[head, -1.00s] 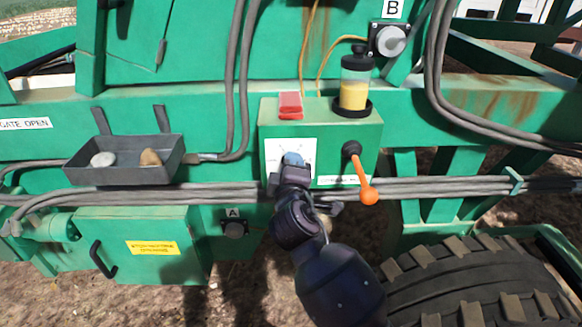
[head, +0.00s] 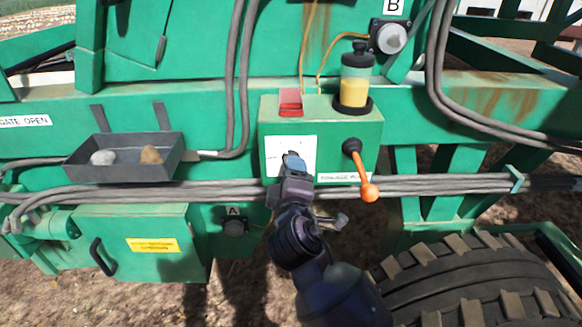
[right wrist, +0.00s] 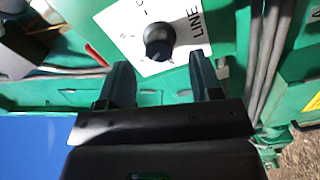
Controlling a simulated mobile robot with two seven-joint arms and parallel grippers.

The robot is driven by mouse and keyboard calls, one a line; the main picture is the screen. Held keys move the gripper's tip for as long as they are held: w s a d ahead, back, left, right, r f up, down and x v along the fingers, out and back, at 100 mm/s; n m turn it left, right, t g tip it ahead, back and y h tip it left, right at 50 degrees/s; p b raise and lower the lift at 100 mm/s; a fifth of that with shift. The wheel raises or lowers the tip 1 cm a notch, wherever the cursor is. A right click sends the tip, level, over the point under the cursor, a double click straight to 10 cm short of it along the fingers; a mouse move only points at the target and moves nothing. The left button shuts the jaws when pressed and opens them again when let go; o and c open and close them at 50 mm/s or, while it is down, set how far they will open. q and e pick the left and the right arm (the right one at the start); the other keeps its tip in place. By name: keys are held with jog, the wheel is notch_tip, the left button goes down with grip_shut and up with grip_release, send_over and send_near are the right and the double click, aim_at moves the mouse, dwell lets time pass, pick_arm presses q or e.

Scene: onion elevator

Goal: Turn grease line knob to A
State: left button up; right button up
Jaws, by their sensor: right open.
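The grease line knob (right wrist: 158,42) is a black round knob on a white label plate (right wrist: 140,20) marked "LINE" in the right wrist view. In the head view the white plate (head: 280,145) is on the front of a green box, and my gripper hides the knob. My right gripper (head: 293,158) is in front of the plate. In the right wrist view its two dark fingers (right wrist: 160,85) are spread apart with nothing between them, and the knob appears just beyond the fingertips, roughly centred. Touch cannot be told. My left gripper is not in view.
An orange-handled lever (head: 362,175) sits right of the plate. On the box stand a red block (head: 290,102) and a yellow-filled reservoir (head: 354,85). A grey tray (head: 125,170) with two stones hangs left. Cables run just below the box. A large tyre (head: 470,290) is lower right.

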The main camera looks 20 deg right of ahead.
jog(key=v, duration=0.6)
jog(key=shift+s, duration=0.25)
jog(key=shift+a+r, duration=0.1)
